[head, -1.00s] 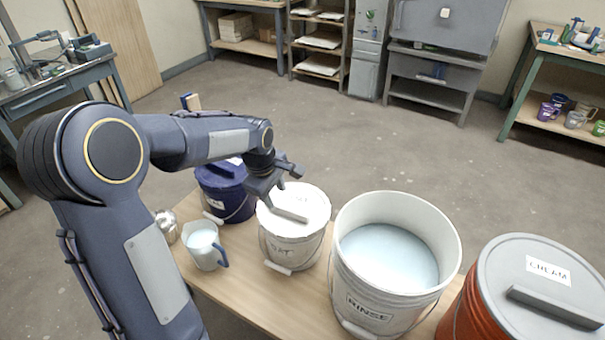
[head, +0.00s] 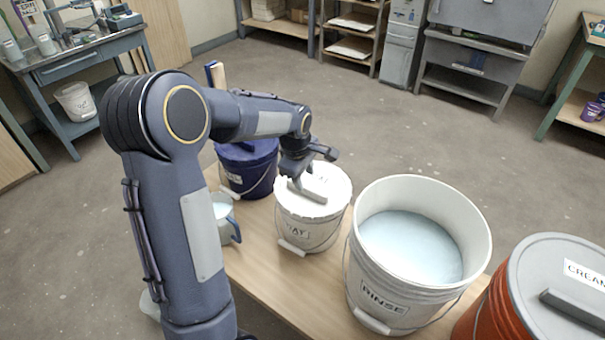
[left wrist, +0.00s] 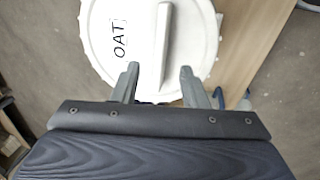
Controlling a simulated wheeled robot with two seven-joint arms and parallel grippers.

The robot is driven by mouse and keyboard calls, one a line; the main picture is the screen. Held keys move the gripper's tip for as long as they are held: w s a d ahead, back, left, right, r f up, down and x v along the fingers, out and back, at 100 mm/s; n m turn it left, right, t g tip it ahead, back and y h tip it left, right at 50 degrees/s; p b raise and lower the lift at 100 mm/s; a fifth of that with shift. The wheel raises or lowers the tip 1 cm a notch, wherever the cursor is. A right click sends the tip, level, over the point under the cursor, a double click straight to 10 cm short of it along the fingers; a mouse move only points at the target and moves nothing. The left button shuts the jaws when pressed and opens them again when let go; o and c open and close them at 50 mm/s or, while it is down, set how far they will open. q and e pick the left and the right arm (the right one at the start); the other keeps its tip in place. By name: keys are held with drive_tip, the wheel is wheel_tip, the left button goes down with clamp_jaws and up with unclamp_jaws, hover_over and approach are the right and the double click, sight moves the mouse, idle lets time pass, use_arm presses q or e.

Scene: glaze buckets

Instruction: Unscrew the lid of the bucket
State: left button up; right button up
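The white bucket (head: 310,236) stands on the wooden bench, its front label partly legible. Its white lid (head: 340,187) is on and has a raised bar handle (head: 315,194). In the left wrist view the lid (left wrist: 100,45) reads OAT, and the bar (left wrist: 164,40) runs toward my gripper. My left gripper (head: 311,168) is open above the far side of the lid. In the left wrist view its fingers (left wrist: 159,82) lie on either side of the bar's near end, with gaps. Contact with the lid cannot be told. My right gripper is out of view.
The open RINSE bucket (head: 375,290) with pale liquid stands close on the right, with the orange CREAM bucket (head: 483,312) beyond. A dark blue bucket (head: 240,178) and a jug (head: 222,212) are on the left, the jug partly behind my arm. Bare bench (head: 262,275) shows in front.

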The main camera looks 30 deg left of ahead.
sight(306, 189)
use_arm(q)
drive_tip(key=shift+b+x, duration=1.7)
drive_tip(key=shift+x, duration=1.25)
drive_tip(key=shift+f, duration=0.2)
